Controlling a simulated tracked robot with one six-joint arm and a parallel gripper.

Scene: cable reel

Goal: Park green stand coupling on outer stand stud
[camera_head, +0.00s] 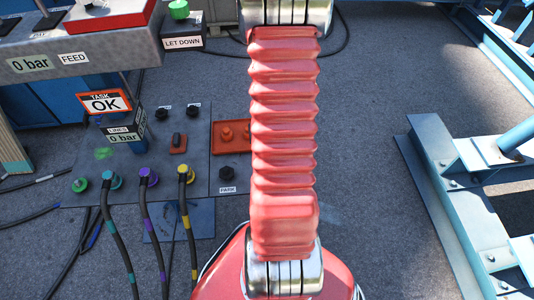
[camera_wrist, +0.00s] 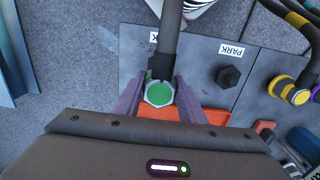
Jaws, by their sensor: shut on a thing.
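The green coupling (camera_wrist: 159,94), with its dark hose (camera_wrist: 169,45), is between the two purple fingers of my gripper (camera_wrist: 160,88) in the wrist view. My gripper is shut on it, over the grey stand plate near the orange tray (camera_wrist: 216,116). A bare black hex stud (camera_wrist: 228,76) stands to the right beside the PARK label (camera_wrist: 231,49); that stud also shows in the head view (camera_head: 227,174). Whatever lies under the coupling is hidden, and I cannot tell whether it touches a stud. My red arm hides the gripper and coupling in the head view.
A panel to the left carries a green port (camera_head: 80,184) and teal, purple and yellow couplings (camera_head: 186,174) with hoses hanging forward. A blue steel frame (camera_head: 450,190) stands at right; grey floor between is clear.

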